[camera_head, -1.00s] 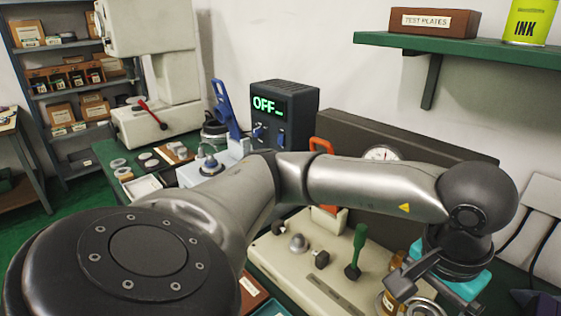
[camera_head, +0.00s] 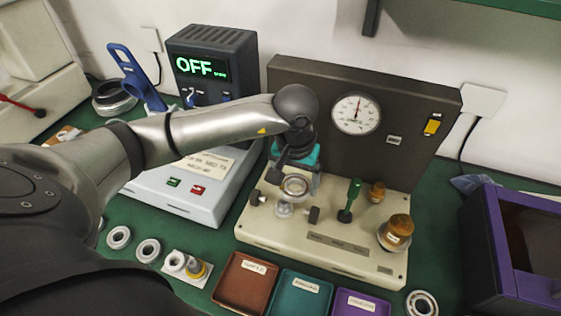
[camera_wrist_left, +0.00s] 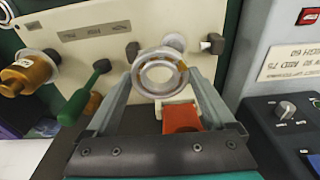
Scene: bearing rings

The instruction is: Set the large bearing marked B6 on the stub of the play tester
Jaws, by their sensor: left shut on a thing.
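My left gripper (camera_head: 293,177) is shut on a large steel bearing ring (camera_head: 296,187). In the left wrist view the ring (camera_wrist_left: 158,74) sits between the two fingertips, its open bore facing the camera; I cannot read any mark on it. The play tester has a cream base (camera_head: 335,235) and a dark back panel (camera_head: 310,92) with a dial gauge (camera_head: 356,113). Its silver stub (camera_head: 284,210) stands between two dark knobs, just below the held ring in the head view. The ring appears tilted and apart from the stub. My right gripper is not in view.
A green-handled lever (camera_head: 349,199) and a brass-coloured weight (camera_head: 396,232) stand right of the stub. Brown (camera_head: 243,283), teal (camera_head: 300,294) and purple trays lie in front. Loose bearings (camera_head: 119,237) lie front left. A device reading OFF (camera_head: 212,65) stands behind left; a purple bin (camera_head: 515,250) is at right.

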